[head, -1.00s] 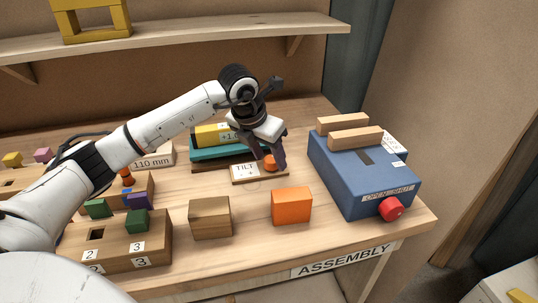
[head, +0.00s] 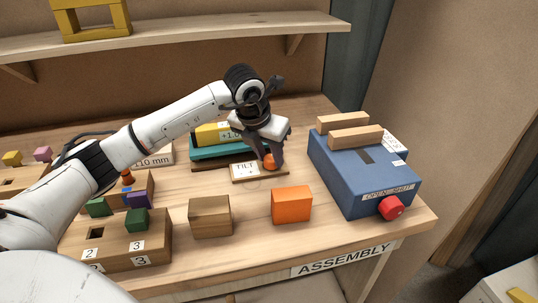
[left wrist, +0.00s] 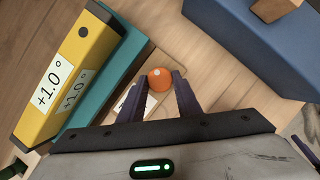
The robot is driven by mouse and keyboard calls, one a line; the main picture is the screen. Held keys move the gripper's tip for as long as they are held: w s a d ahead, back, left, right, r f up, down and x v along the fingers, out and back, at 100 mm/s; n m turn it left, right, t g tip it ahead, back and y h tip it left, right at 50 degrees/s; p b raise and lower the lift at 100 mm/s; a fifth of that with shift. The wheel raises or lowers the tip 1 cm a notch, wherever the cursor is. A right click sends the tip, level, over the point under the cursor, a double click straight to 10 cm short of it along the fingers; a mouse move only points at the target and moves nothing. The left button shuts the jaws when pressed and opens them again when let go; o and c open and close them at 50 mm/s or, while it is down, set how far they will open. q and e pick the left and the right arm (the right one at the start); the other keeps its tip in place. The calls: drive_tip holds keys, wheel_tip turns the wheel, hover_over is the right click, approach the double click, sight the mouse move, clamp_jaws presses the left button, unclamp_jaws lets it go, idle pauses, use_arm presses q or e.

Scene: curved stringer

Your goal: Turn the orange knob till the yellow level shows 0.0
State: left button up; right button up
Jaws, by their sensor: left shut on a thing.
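The orange knob (head: 270,161) stands on a wooden base beside a TILT label (head: 245,171). It also shows in the left wrist view (left wrist: 160,78), with a pale mark on its top. My left gripper (head: 272,160) points down and is shut on the knob; its dark fingers (left wrist: 160,90) lie on both sides of it. The yellow level (head: 208,133) rests on a teal block (head: 203,152) behind the knob. In the left wrist view the level (left wrist: 70,75) reads +1.0°. My right gripper is not in view.
A blue box (head: 350,176) with a red knob (head: 391,208) stands at the right. An orange block (head: 291,205) and a wooden block (head: 210,217) stand in front. A slotted wooden block (head: 120,250) with coloured pieces is at the left.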

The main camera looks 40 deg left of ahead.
use_arm(q)
drive_tip(key=n, duration=0.2)
drive_tip(key=n+y, duration=0.1)
drive_tip(key=n, duration=0.1)
drive_tip(key=n+y, duration=0.1)
drive_tip(key=n, duration=0.1)
drive_tip(key=shift+w+d+r+g+b, duration=0.15)
drive_tip(key=shift+d+g+b, duration=0.1)
drive_tip(key=shift+g+b, duration=0.15)
idle(0.3)
drive_tip(key=o, duration=1.1)
drive_tip(key=shift+c, duration=0.2)
drive_tip(key=v, duration=1)
drive_tip(key=shift+d, duration=0.2)
